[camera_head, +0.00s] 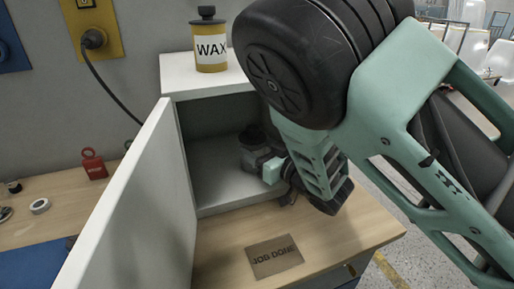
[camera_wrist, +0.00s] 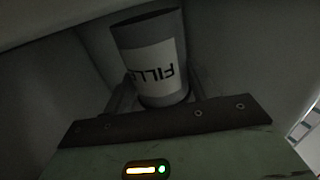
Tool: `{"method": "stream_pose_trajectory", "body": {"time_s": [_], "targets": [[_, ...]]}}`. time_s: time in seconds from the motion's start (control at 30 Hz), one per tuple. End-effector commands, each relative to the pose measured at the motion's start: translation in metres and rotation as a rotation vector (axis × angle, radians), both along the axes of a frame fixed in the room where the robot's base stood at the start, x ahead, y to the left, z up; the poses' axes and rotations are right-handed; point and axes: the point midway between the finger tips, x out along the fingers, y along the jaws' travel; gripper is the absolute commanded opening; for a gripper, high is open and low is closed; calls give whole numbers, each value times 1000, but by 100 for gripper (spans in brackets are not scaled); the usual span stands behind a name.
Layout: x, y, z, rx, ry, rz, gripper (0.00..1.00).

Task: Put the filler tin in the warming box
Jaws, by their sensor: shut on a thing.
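The warming box (camera_head: 187,73) is a white cabinet on the wooden bench, with its door (camera_head: 140,205) swung open toward the left front. The filler tin (camera_wrist: 152,62) is a grey cylinder with a pale label reading "FILL", upside down in the wrist view. My gripper (camera_wrist: 155,98) is shut on it, with a finger on each side. In the head view, my gripper (camera_head: 268,168) reaches into the box opening from the right. The dark tin (camera_head: 252,142) is inside, near the right wall, partly hidden by the gripper. I cannot tell whether it touches the box floor.
A yellow tin labelled WAX (camera_head: 211,52) stands on top of the box. A "JOB DONE" plate (camera_head: 274,256) lies on the bench in front. A red padlock-like object (camera_head: 94,164) and a tape roll (camera_head: 39,206) lie left. The box floor's left part is clear.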

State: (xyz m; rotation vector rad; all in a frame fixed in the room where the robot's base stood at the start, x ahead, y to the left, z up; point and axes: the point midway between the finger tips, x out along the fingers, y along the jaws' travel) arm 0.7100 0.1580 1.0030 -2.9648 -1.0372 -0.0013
Motion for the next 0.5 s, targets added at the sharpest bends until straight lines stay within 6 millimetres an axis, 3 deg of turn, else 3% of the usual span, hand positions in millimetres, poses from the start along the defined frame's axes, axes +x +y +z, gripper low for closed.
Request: {"method": "stream_pose_trajectory", "body": {"time_s": [0.17, 0.2, 0.23, 0.5], "targets": [[0, 0, -1, 2, -4, 0, 0], [0, 0, -2, 0, -1, 0, 63], [0, 0, -2, -1, -1, 0, 67], [0, 0, -2, -1, -1, 1, 67]]}}
